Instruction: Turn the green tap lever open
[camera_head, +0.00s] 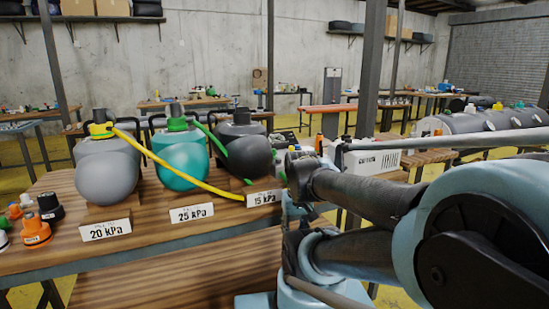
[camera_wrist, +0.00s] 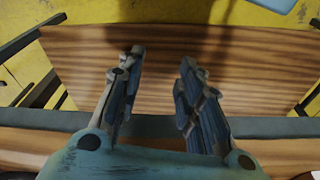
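On the bench in the head view, a teal rounded vessel (camera_head: 182,160) carries a green fitting (camera_head: 177,124) on its neck. A green strip (camera_head: 211,139) runs from near it toward the dark vessel; I cannot tell whether this is the tap lever or a hose. No green lever shows in the wrist view. My gripper (camera_wrist: 162,62) is open there, its two fingers apart with nothing between them, above wooden boards. In the head view my arm reaches in from the right, ending right of the vessels; the fingers cannot be made out clearly.
A grey vessel (camera_head: 107,171) with a yellow collar and a dark vessel (camera_head: 245,148) flank the teal one. A yellow strip (camera_head: 175,166) crosses in front. Labels, including the 25 kPa card (camera_head: 192,213), stand before them. Small caps (camera_head: 36,230) lie at left.

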